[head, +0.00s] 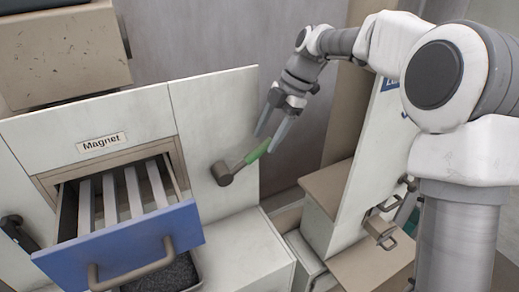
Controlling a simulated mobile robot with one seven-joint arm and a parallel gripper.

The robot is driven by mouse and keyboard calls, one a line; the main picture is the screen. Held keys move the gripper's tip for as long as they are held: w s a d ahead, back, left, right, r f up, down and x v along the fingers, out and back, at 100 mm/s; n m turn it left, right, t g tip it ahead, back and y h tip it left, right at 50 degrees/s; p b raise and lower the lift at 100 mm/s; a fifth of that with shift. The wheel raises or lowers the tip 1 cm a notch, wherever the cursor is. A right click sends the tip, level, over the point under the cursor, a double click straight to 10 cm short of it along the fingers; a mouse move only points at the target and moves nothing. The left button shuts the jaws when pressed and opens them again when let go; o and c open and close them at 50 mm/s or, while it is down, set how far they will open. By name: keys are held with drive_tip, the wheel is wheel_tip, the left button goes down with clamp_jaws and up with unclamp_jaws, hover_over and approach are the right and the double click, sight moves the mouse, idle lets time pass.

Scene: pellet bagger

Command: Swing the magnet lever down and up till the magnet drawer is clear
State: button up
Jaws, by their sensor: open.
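The magnet lever (240,163) has a brown pivot and arm with a green grip, on the pale panel right of the drawer. It points up and to the right. My gripper (270,133) is open, its two fingers pointing down at the green grip's upper end. The fingertips look close to the grip; I cannot tell whether they touch it. The magnet drawer (125,240) with its blue front stands pulled out under the "Magnet" label (102,143). Several pale bars lie across it. Whether anything clings to the bars is too small to tell.
A tray of dark grains (165,275) sits below the drawer. A black handle (18,232) is at the far left. A beige box (65,55) is above the panel. A cabinet with brown latches (382,228) stands at the right, close to my arm.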

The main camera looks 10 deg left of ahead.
sight(262, 145)
drive_tip(key=shift+x, duration=2.45)
clamp_jaws()
